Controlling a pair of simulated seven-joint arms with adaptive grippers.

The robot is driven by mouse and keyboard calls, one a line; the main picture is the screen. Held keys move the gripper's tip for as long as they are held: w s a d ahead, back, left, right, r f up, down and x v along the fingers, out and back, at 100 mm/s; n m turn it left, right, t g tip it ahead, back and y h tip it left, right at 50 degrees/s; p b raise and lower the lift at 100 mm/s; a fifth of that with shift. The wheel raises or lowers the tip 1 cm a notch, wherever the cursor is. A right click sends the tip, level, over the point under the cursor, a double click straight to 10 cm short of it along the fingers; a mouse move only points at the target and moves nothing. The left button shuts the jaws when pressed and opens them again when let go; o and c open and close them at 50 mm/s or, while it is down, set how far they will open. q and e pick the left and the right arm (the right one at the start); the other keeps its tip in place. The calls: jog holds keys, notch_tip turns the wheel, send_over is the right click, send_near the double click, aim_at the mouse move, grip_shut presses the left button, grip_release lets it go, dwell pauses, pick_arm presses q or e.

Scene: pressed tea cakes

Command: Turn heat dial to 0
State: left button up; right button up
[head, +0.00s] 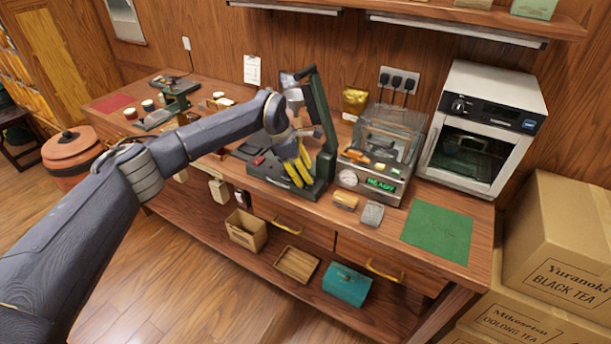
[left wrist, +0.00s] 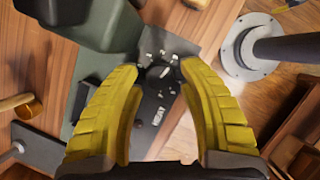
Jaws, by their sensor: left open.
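The heat dial (left wrist: 158,72) is a small dark round knob on a dark panel (left wrist: 178,48), with pale marks around it and the word HEAT printed near it. In the left wrist view it lies between the two yellow fingertips of my left gripper (left wrist: 160,68), which is open. I cannot tell whether the fingers touch it, and its exact setting is too small to read. In the head view my left gripper (head: 298,172) points down over the base of the dark green press (head: 326,115), and the dial is hidden there. My right gripper is not in view.
The press's upright frame stands close behind my gripper. Right of it are a clear-lidded machine (head: 385,140), a white oven (head: 480,125) and a bare green mat (head: 437,232). In the left wrist view a grey column on a round flange (left wrist: 246,55) stands right of the fingers.

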pick_arm(q)
jog(key=shift+d+f, duration=0.25)
jog(key=shift+f, duration=0.3)
jog(key=shift+c, duration=0.2)
grip_shut()
